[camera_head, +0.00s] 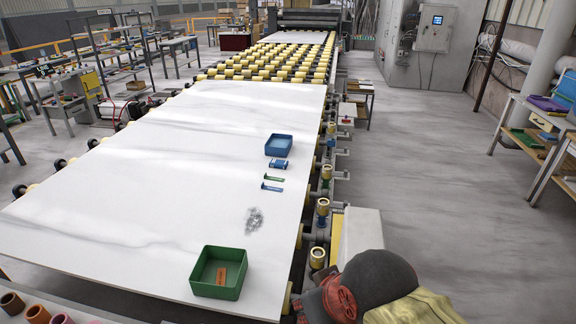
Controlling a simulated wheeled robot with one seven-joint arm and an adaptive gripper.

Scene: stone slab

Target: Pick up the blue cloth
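No thing in view is clearly a blue cloth. A small flat blue piece (278,164) with pale markings lies on the white stone slab (150,180), just in front of a blue open box (279,150); it is too small to tell whether it is cloth. A thin blue strip-like item (272,187) lies a little nearer, below a similar green one (273,178). My gripper is not in view.
A green open box (203,289) holding an orange-brown block (221,276) stands at the slab's near edge. A grey, shiny heap (254,218) lies behind it. A dark rounded bulk (378,278) with red and olive parts fills the bottom right. Open floor (440,170) lies right.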

